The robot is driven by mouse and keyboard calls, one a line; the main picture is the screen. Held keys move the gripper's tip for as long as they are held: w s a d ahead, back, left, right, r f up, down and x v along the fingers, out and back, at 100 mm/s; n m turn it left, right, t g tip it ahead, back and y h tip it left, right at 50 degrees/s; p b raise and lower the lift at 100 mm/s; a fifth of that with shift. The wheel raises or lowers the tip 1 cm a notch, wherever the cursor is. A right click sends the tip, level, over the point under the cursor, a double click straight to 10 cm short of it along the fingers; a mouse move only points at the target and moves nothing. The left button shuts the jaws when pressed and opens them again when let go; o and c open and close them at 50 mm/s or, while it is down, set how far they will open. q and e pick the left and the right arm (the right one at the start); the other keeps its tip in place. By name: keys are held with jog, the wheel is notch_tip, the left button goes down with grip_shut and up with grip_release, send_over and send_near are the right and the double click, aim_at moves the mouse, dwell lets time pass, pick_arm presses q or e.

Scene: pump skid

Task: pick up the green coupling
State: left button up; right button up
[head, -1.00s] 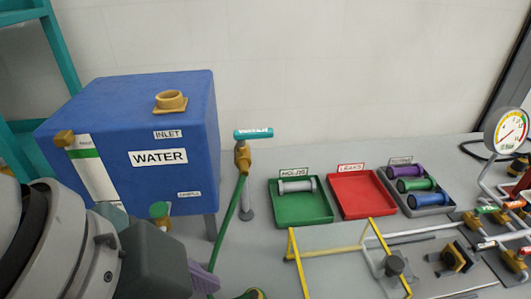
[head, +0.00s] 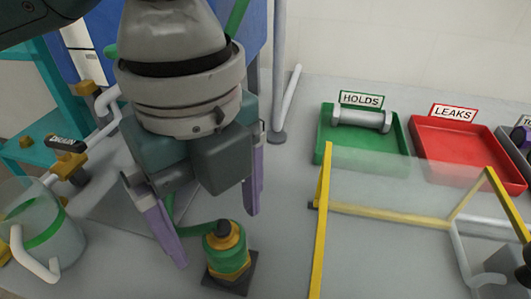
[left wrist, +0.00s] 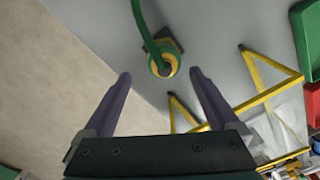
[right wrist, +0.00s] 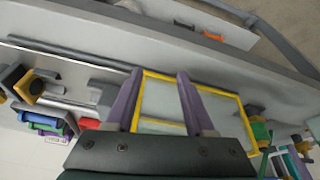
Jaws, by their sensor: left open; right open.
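The coupling tray (head: 512,153) is cut off at the right edge of the head view, and the green coupling does not show there. In the right wrist view a green coupling (right wrist: 42,126) appears small at the left, beside a blue one (right wrist: 40,118). My left gripper (head: 217,238) is open and empty, pointing down beside a green fitting with yellow bands (head: 228,252) on a dark square base. The fitting also shows ahead of the fingers in the left wrist view (left wrist: 163,65). My right gripper (right wrist: 158,77) is open and empty, over a yellow-framed clear panel.
The yellow-framed panel (head: 322,215) stands right of the left gripper. Behind it are the green HOLDS tray (head: 323,150) with a grey coupling (head: 362,119) and the empty red LEAKS tray (head: 455,150). A clear jug (head: 45,225) stands at the left. A green hose reaches the fitting.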

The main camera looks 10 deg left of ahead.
aim_at(226, 247)
pick_arm(q)
jog(key=f, duration=0.4)
jog(key=f+b, duration=0.1)
jog(key=f, duration=0.2)
jog(key=shift+w, duration=0.4)
jog(key=shift+c, duration=0.3)
grip_shut()
